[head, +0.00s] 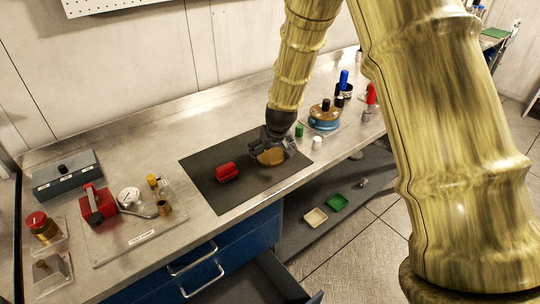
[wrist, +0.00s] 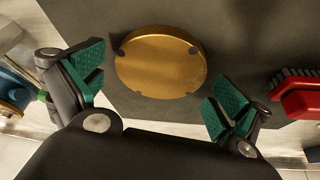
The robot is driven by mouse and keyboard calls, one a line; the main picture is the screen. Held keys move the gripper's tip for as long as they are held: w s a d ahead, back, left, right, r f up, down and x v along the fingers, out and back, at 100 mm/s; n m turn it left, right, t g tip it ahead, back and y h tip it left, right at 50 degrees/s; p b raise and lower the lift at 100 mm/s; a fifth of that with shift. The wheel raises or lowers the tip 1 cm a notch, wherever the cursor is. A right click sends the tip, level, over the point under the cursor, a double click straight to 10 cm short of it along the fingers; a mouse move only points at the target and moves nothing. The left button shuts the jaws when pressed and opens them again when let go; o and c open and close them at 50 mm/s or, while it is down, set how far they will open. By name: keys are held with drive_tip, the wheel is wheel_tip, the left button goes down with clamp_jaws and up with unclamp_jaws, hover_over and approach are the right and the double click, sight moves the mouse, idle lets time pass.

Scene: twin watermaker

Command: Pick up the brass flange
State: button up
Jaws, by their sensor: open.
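The brass flange (wrist: 162,64) is a flat gold disc with small notches at its rim. It lies on the dark mat (wrist: 232,35). In the head view the flange (head: 271,156) shows partly below my gripper (head: 279,142), which covers some of it. In the wrist view my gripper (wrist: 160,98) is open, with its green-padded fingers apart on either side of the flange's near edge. Nothing is between the fingers except the view of the flange beyond. I cannot tell the exact height of the fingers above the mat.
A red brush (head: 227,172) lies on the mat to the left of the flange; it also shows in the wrist view (wrist: 298,95). A blue and brass device (head: 323,116), a green cap (head: 299,130) and a white cap (head: 316,143) stand to the right. A gauge board (head: 112,240) sits further left.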

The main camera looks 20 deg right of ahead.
sight(268, 152)
drive_tip(key=shift+f, duration=0.1)
drive_tip(key=c, duration=1.7)
drive_tip(key=shift+w, duration=0.1)
drive_tip(key=shift+r, duration=0.3)
drive_tip(key=shift+c, duration=1.1)
drive_tip(key=shift+d+r+b, duration=0.1)
drive_tip(key=shift+r+b, duration=0.25)
drive_tip(key=shift+r, duration=0.3)
clamp_jaws()
drive_tip(key=shift+r+b, duration=0.35)
drive_tip(key=shift+r, duration=0.45)
drive_tip(key=s+a+b, duration=0.1)
drive_tip(key=s+a, duration=0.1)
drive_tip(key=s, duration=0.3)
drive_tip(key=s+a+r+b, duration=0.1)
drive_tip(key=s, duration=0.4)
drive_tip(key=s+a+b, duration=0.1)
drive_tip(key=s+a, duration=0.1)
drive_tip(key=s, duration=0.3)
drive_tip(key=shift+s+a+r, duration=0.1)
drive_tip(key=shift+a+r, duration=0.15)
drive_tip(key=shift+a, duration=0.1)
drive_tip(key=shift+c, duration=1.4)
unclamp_jaws()
